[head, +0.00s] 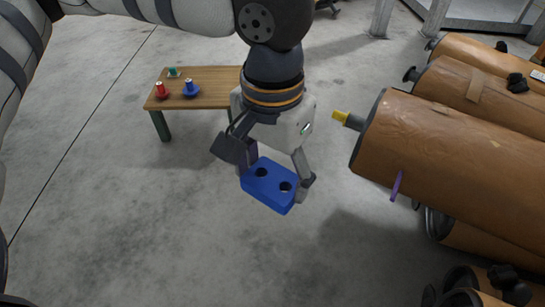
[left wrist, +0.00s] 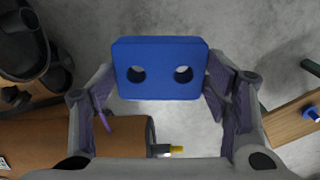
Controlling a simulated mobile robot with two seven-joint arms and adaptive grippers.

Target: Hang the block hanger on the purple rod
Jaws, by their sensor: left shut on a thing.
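The blue block hanger (head: 269,186) with two round holes is held by my left gripper (head: 277,178), a finger at each end, clear above the floor. In the left wrist view the block (left wrist: 160,68) sits between the fingertips of the gripper (left wrist: 160,85), its two holes side by side. The purple rod (head: 396,186) sticks out from the side of a brown muffler (head: 450,150), right of the gripper and apart from the block. The rod also shows in the left wrist view (left wrist: 107,121), partly behind a finger. My right gripper is not seen.
A yellow-tipped pipe (head: 346,119) juts from the muffler's end towards my gripper. More brown mufflers (head: 465,85) lie behind and below it. A low wooden table (head: 215,84) at the back left bears red, blue and green pieces. The floor below the block is clear.

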